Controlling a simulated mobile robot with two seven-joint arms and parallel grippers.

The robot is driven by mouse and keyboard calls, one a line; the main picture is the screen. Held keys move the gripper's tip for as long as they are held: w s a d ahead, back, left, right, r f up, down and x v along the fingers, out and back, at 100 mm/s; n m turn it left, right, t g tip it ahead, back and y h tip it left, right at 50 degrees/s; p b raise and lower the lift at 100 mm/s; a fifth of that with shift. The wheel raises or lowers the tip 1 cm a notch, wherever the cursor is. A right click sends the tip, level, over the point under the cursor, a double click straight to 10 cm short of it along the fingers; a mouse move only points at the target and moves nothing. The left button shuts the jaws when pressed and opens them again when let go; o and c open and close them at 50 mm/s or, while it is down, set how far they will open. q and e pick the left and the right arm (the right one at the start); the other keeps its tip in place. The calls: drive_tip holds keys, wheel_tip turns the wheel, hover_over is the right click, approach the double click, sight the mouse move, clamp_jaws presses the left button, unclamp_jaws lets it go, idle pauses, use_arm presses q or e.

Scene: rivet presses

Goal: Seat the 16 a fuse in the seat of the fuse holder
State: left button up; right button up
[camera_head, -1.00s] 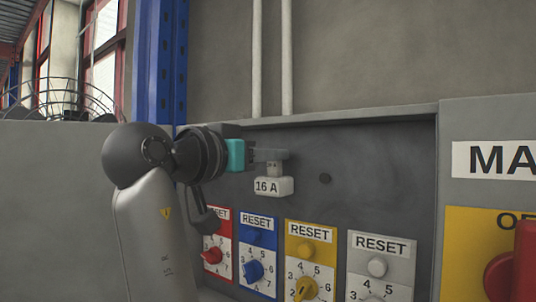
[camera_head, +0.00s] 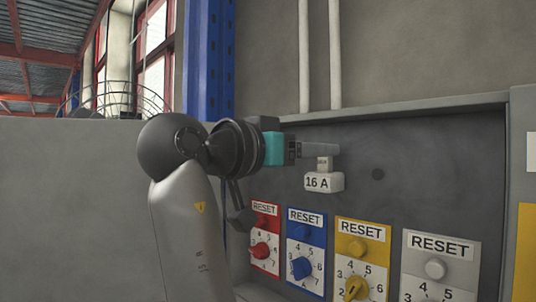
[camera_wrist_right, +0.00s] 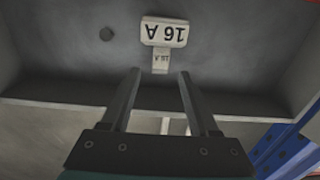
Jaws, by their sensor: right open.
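A small light-grey piece marked 16 A, which looks like the fuse (camera_head: 324,163), stands upright at the top of a white block labelled 16 A (camera_head: 324,182), which may be the fuse holder, on the grey panel. In the right wrist view, upside down, the fuse (camera_wrist_right: 160,62) touches the white block (camera_wrist_right: 164,32). My right gripper (camera_head: 322,149) is open and empty, its fingers just above the fuse. In the wrist view its fingertips (camera_wrist_right: 159,73) are spread to either side, just short of the fuse. My left gripper is out of view.
Below are RESET plates in red (camera_head: 264,238), blue (camera_head: 306,252), yellow (camera_head: 360,255) and grey (camera_head: 437,270), with buttons and dials. A small dark round spot (camera_head: 378,174) is on the panel to the right. A ledge (camera_head: 420,112) runs above the recess. A blue post (camera_head: 208,60) stands behind my arm.

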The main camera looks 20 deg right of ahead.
drive_tip(key=b+v, duration=0.2)
drive_tip(key=v, duration=1)
drive_tip(key=shift+s+a, duration=0.2)
drive_tip(key=shift+a, duration=0.1)
